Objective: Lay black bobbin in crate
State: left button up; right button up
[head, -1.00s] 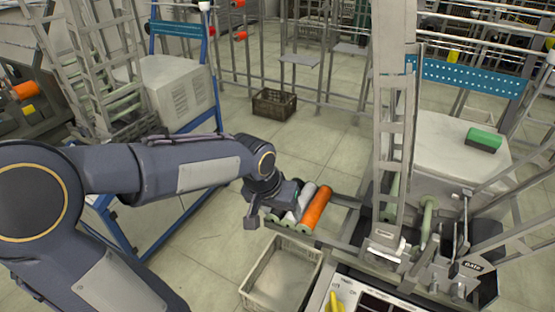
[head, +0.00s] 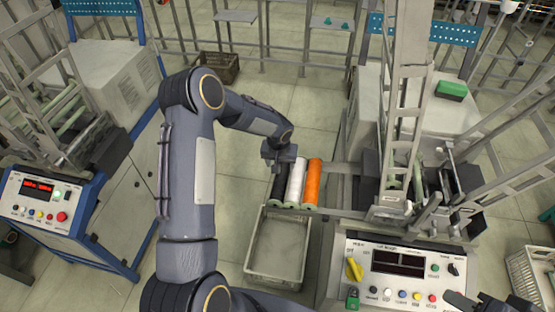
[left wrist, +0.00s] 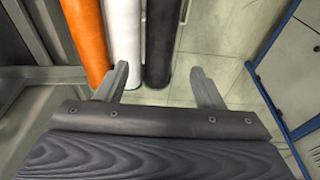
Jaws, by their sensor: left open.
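The black bobbin (head: 281,189) lies at the left end of a row on a rack, beside a white bobbin (head: 296,183) and an orange bobbin (head: 313,183). My left gripper (head: 279,160) is over the far end of the black bobbin and hides part of it. In the left wrist view my left gripper (left wrist: 160,70) is open, and the black bobbin (left wrist: 160,45) shows between its fingertips, nearer the left one. I cannot tell how far apart in depth they are. The crate (head: 272,283), light grey and empty, stands in front of the rack. My right gripper does not show clearly.
A control panel (head: 400,262) with a yellow knob stands right of the crate. The machine frame (head: 401,110) rises behind it. A blue-framed machine (head: 92,228) is at the left. A dark crate (head: 219,67) sits on the far floor. A pale basket (head: 530,275) is at the right edge.

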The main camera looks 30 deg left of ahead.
pick_arm(q)
jog(key=b, duration=0.2)
send_over(281, 178)
jog(key=shift+s+f, duration=0.2)
jog(key=shift+f, duration=1.3)
jog(key=shift+s+f, duration=0.2)
jog(key=shift+f, duration=1.25)
jog(key=shift+f, duration=0.1)
jog(key=shift+w+f+b, duration=0.15)
jog(key=shift+f+b, duration=1.25)
jog(key=shift+b, duration=0.15)
jog(key=shift+w+f+b, duration=0.2)
jog(key=shift+f+b, duration=0.25)
jog(key=shift+w+a+f+b, duration=0.1)
jog(key=shift+w+f+b, duration=0.05)
jog(key=shift+f+b, duration=0.55)
jog(key=shift+w+f+b, duration=0.1)
jog(key=shift+f+b, duration=0.45)
jog(key=shift+b, duration=0.2)
jog(key=c, duration=0.9)
jog(key=shift+o, duration=0.2)
jog(key=shift+r+p, duration=2.35)
jog(key=shift+r, duration=3.25)
